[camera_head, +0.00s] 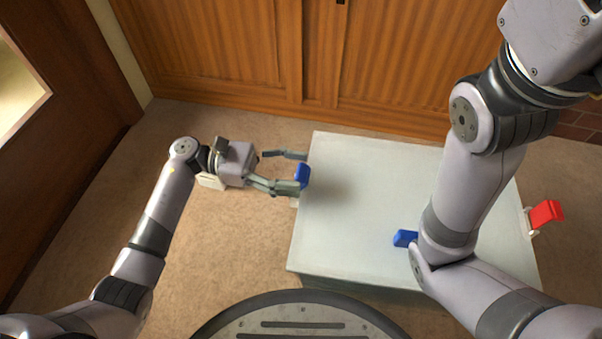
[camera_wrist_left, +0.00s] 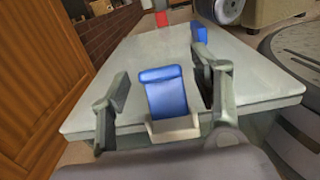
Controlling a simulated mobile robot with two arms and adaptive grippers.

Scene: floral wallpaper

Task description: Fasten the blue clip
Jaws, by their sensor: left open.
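A blue clip (camera_head: 302,175) sits at the left edge of a pale grey box (camera_head: 352,215). In the left wrist view the blue clip (camera_wrist_left: 165,92) is a flap standing up from a small whitish base (camera_wrist_left: 173,129) on the box's near side. My left gripper (camera_head: 287,171) is open at that edge. In the wrist view its fingers (camera_wrist_left: 163,88) are on either side of the flap, with a gap on the left; contact on the right is unclear. A second blue clip (camera_head: 404,238) is near the box's front edge, partly beside my right arm. My right gripper is out of view.
A red clip (camera_head: 545,213) on a white base juts out from the box's right side. My right arm crosses above the box's right part. A wooden cabinet (camera_head: 240,50) stands behind the box. Carpet (camera_head: 230,235) is clear to the left.

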